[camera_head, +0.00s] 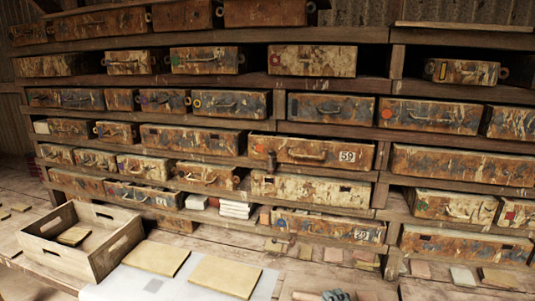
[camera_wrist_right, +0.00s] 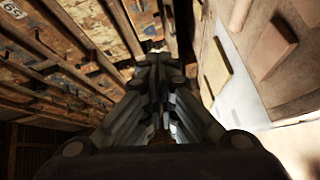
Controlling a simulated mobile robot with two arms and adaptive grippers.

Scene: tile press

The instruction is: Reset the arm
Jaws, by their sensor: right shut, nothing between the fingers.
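My right gripper (camera_head: 335,295) shows only as a small dark tip at the bottom edge of the head view. In the right wrist view my right gripper (camera_wrist_right: 156,58) fills the middle, its dark fingers together and empty. It is beside the drawer rack, with the worktop on the other side of the picture. My left gripper is not in view.
A wooden crate (camera_head: 119,258) with a tile inside stands at the lower left. Two tan tiles (camera_head: 225,276) lie on a pale sheet (camera_head: 128,288). A rack of worn drawers (camera_head: 312,151) fills the back. Small tiles (camera_head: 462,276) lie at the lower right.

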